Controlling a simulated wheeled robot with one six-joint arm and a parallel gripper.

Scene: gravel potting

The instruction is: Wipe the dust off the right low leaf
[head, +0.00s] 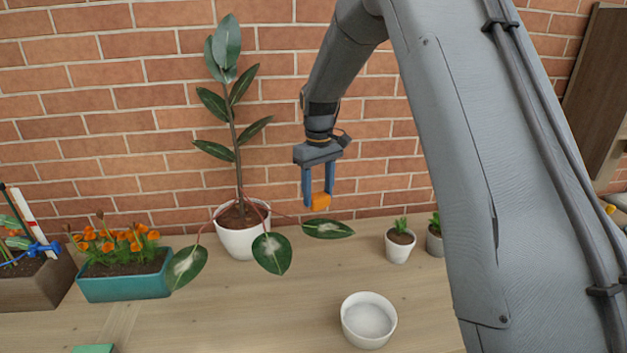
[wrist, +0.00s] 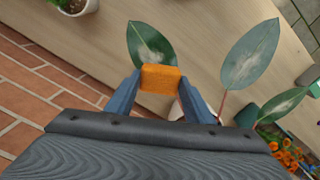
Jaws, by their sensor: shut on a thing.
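The right low leaf (head: 328,229) is dark green with a pale dusty patch along its middle. It hangs out from the plant in the white pot (head: 241,240); it also shows in the wrist view (wrist: 150,46). My gripper (head: 318,197) is shut on an orange sponge (head: 321,202), which also shows between the fingers in the wrist view (wrist: 160,79). In the head view the sponge appears just above the leaf, with a gap below it. The middle low leaf (head: 272,253) and left low leaf (head: 187,267) also carry pale patches.
A white bowl (head: 368,320) stands at the table's front. Two small potted succulents (head: 399,244) stand to the right. A teal planter of orange flowers (head: 124,276) and a brown planter (head: 38,285) are at left. A brick wall (head: 120,100) closes the back.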

